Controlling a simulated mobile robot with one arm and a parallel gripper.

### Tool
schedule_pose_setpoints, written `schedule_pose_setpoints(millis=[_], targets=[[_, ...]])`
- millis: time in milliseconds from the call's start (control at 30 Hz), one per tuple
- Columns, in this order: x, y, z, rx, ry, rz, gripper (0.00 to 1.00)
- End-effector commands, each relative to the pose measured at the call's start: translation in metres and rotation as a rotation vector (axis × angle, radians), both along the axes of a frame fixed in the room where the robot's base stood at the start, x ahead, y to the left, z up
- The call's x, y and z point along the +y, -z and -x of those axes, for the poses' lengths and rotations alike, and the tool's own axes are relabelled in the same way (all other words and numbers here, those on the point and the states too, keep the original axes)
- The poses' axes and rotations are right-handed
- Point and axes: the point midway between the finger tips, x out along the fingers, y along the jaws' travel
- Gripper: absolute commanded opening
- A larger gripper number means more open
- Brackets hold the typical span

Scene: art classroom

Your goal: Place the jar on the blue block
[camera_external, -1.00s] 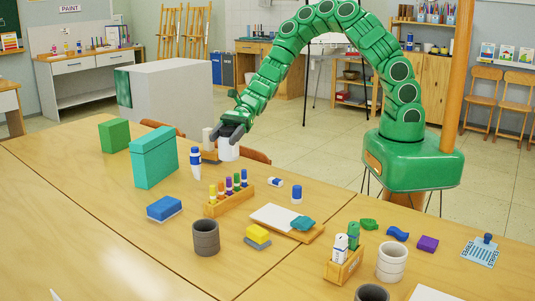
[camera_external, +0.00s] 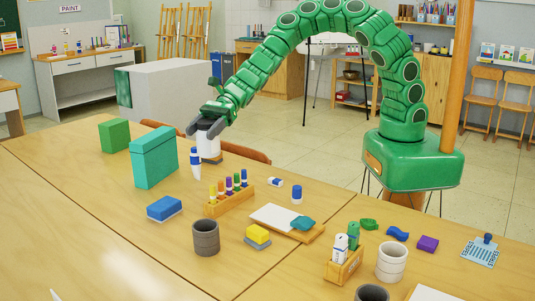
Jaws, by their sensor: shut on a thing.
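My gripper (camera_external: 203,129) is at the far edge of the table, with its dark fingers around a white jar (camera_external: 208,147). The jar looks upright; its upper part is hidden by the fingers. I cannot tell whether it is lifted or touches what is under it. A blue block (camera_external: 164,206) with a pale underside lies on the table, nearer the camera and left of the jar. The jar is apart from it.
A teal block (camera_external: 153,162) and a green block (camera_external: 114,136) stand left of the gripper. A blue-and-white bottle (camera_external: 196,163) stands just in front of the jar. A wooden marker rack (camera_external: 230,201) and a grey cup (camera_external: 206,238) are nearer. The left front table is mostly clear.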

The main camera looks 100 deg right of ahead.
Motion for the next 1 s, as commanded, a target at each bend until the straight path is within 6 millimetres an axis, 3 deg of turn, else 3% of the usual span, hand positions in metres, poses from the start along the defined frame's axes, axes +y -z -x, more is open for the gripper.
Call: schedule_pose_setpoints(millis=[333,1000], targets=[[0.016,-0.004,-0.011,0.003,0.006,-0.005,0.20],[0.033,0.028,-0.080,0.001,0.007,-0.002,0.20]])
